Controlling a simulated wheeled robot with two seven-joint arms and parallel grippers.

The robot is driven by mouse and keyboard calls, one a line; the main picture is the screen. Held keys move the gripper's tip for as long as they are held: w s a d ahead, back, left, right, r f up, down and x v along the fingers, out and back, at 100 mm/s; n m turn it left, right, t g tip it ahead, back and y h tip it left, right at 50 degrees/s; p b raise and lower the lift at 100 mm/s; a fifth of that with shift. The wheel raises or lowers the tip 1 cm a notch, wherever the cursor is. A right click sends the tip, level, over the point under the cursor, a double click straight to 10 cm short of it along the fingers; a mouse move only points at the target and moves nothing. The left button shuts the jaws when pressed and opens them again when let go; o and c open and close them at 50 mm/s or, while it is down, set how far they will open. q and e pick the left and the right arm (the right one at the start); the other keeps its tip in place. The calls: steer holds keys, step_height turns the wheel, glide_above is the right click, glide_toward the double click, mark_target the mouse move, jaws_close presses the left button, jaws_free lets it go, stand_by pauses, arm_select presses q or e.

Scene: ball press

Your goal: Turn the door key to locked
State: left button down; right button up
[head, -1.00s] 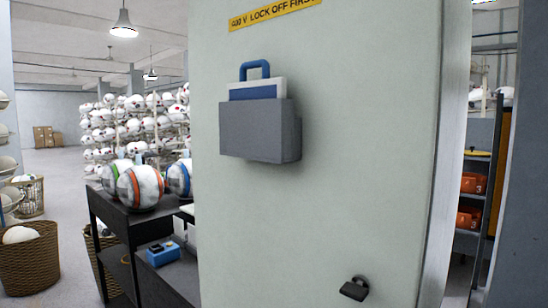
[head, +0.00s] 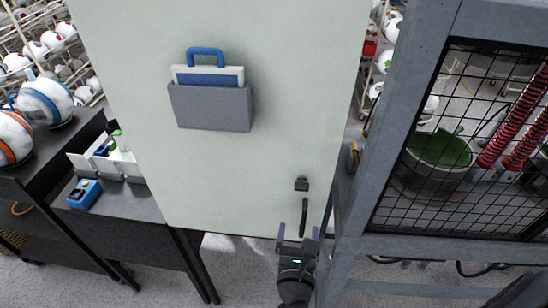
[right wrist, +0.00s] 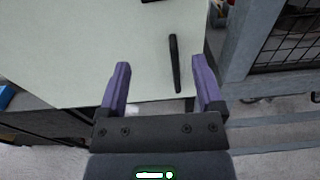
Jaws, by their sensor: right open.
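The pale green door (head: 150,170) fills the middle of the head view. A small dark fitting (head: 302,184) sits low on its right side; it may be the key in its lock, but its turn position is unclear. A dark upright bar handle (head: 304,215) is just below it. My right gripper (head: 298,232) is open and empty, at the lower end of the handle. In the right wrist view the handle (right wrist: 174,62) appears between the spread purple fingers (right wrist: 160,62), with no visible contact. The fitting is cut off at the top edge there. My left gripper is out of view.
A grey document holder (head: 212,108) with a blue-handled item hangs on the door. A grey-framed mesh cage (head: 350,215) stands close on the right.

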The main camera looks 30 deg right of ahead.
mark_target(302, 191)
steer(key=shift+t, duration=0.3)
steer(key=w+d+r, duration=0.1)
steer(key=w+d, duration=0.1)
steer(key=w, duration=0.1)
steer(key=w+d+r, duration=0.1)
steer(key=shift+w+r, duration=0.25)
steer(key=shift+r, duration=0.05)
steer(key=w, duration=0.1)
steer(key=w+d, duration=0.1)
steer(key=w, duration=0.1)
steer(key=shift+d+n, duration=0.3)
steer(key=shift+w+d+f, duration=0.1)
steer(key=shift+w+d, duration=0.3)
steer(key=shift+w, duration=0.1)
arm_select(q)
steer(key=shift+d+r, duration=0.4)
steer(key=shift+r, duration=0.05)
arm_select(e)
jaws_close()
